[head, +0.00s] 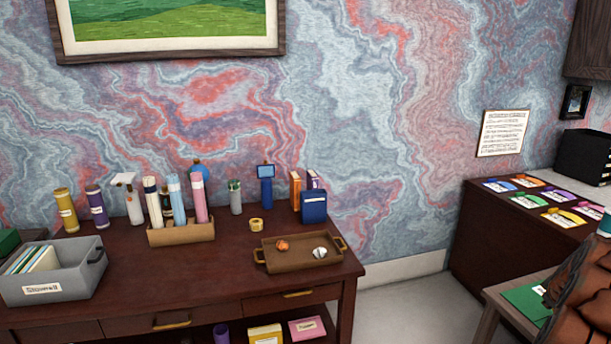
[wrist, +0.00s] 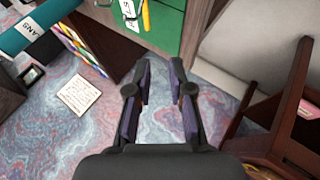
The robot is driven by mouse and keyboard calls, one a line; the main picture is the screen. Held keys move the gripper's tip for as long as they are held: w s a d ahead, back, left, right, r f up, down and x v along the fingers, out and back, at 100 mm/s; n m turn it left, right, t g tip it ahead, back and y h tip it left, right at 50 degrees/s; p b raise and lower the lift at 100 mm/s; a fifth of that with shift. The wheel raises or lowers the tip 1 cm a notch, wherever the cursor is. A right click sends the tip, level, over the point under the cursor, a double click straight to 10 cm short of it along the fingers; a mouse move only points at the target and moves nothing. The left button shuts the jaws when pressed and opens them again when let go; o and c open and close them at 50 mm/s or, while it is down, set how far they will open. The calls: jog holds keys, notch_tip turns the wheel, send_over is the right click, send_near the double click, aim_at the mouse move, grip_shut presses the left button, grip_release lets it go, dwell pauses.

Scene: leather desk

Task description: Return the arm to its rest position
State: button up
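My gripper (wrist: 161,72) shows in the wrist view with its two dark fingers apart. Nothing is between them, and the patterned wall shows through the gap. The fingers touch nothing that I can see. In the head view neither my gripper nor my arm can be made out. The wrist view looks upside down, with the wall low in the picture and furniture along the top.
The dark desk (head: 200,278) holds a grey bin (head: 85,280), a tube rack (head: 180,234) and a brown tray (head: 275,256). A brown cabinet (head: 470,240) stands at right, near a small table (head: 500,306) and a brown ridged object (head: 585,300). Pale floor (head: 400,300) is clear between.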

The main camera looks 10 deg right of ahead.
jog(key=w+a+r+y, duration=0.2)
jog(key=a, duration=0.8)
jog(key=w+a+r+y, duration=0.1)
jog(key=w+a+r, duration=0.15)
jog(key=a, duration=0.85)
jog(key=w+a+r+y, duration=0.2)
jog(key=a+r, duration=0.1)
jog(key=a, duration=0.7)
jog(key=s+a+r+g+y, duration=0.1)
jog(key=s+a, duration=0.3)
jog(key=a, duration=0.5)
jog(key=s+a+r+g+y, duration=0.15)
jog(key=s+a, duration=0.25)
jog(key=a, duration=0.5)
jog(key=s+a+g, duration=0.1)
jog(key=s+a, duration=0.3)
jog(key=s, duration=0.4)
jog(key=s+a+m+g, duration=0.1)
jog(key=s+a+g, duration=0.1)
jog(key=s+a, duration=0.3)
jog(key=s+a+m+g, duration=0.1)
jog(key=s+a, duration=0.3)
jog(key=s, duration=0.8)
jog(key=shift+a+r+h, duration=0.25)
jog(key=shift+a+h, duration=0.1)
jog(key=shift+d+g, duration=0.1)
jog(key=shift+g, duration=0.15)
